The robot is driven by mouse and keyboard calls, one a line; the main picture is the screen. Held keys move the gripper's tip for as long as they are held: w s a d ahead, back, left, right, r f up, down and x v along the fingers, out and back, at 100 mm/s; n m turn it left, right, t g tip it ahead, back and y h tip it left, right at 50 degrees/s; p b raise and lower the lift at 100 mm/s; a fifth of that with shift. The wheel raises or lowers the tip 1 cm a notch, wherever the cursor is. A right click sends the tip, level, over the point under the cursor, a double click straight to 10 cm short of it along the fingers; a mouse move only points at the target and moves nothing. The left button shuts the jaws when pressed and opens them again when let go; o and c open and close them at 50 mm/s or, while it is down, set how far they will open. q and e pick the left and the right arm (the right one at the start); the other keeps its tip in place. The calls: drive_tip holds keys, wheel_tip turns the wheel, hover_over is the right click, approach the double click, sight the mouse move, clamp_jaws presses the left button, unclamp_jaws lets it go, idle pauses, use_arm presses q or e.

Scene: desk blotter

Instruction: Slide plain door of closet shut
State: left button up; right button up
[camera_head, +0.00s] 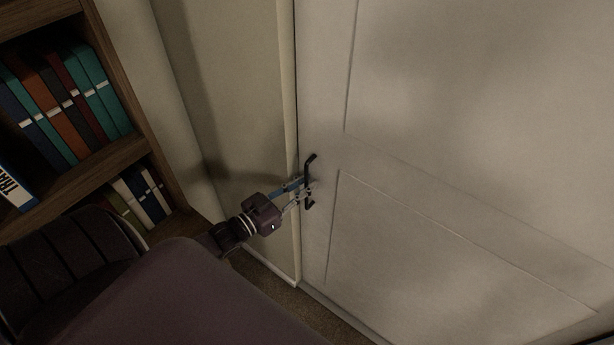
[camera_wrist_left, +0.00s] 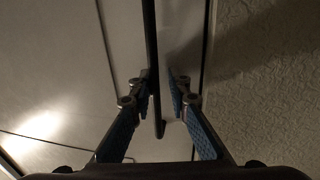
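The pale closet door (camera_head: 400,155) with shallow panels fills the right of the head view. Its left edge lies along the cream jamb, with a thin dark line between them. A black bar handle (camera_head: 309,163) stands upright near that edge. My left gripper (camera_head: 303,190) is at the handle. In the left wrist view, the handle (camera_wrist_left: 151,35) passes between the two blue-padded fingers (camera_wrist_left: 163,92), close to the left one. A gap shows beside the right finger, so the gripper is open around the bar. My right gripper is in neither view.
A wooden bookshelf (camera_head: 152,165) with binders and books stands at the left. A strip of carpet (camera_head: 270,290) shows at the foot of the wall.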

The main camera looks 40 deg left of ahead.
use_arm(q)
drive_tip(key=v, duration=1.2)
idle(0.5)
